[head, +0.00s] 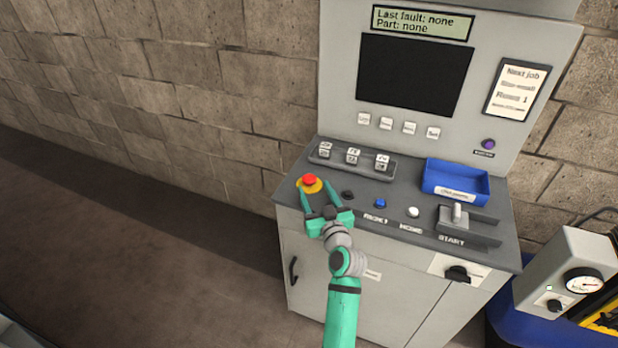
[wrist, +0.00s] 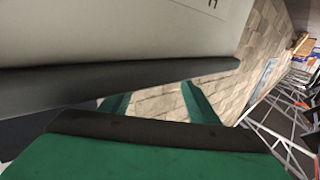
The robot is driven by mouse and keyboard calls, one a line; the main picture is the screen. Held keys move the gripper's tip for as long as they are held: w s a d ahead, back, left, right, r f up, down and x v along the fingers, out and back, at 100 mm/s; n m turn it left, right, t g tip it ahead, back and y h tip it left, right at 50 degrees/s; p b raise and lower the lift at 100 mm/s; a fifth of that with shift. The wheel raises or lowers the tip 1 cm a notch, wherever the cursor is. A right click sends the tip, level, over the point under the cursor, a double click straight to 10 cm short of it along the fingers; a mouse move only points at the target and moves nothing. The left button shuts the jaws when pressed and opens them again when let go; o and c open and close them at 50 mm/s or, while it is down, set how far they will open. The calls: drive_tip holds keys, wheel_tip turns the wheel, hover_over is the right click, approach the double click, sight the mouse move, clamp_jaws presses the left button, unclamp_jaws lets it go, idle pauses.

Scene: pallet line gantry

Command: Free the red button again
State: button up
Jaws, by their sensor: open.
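The red button (head: 309,180) is a mushroom button on a yellow base (head: 311,188) at the left end of the grey console top. My gripper (head: 317,190) is open, with one green finger on each side of the yellow base. I cannot tell whether the fingers touch it. In the wrist view, my gripper's two fingers (wrist: 150,100) stand apart with brick wall showing between them. The button is not visible in the wrist view.
The console top (head: 345,212) also carries a blue button (head: 380,203), a white button (head: 413,212), a slotted lever (head: 457,213), a blue tray (head: 455,193) and a switch row (head: 352,162). A gauge box (head: 583,284) stands at right. Floor at left is clear.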

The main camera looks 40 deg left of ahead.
sight(310, 178)
drive_tip(key=x, duration=0.6)
drive_tip(key=shift+w+a, duration=0.2)
clamp_jaws()
drive_tip(key=shift+r, duration=0.75)
unclamp_jaws()
drive_tip(key=shift+s+d+f, duration=0.1)
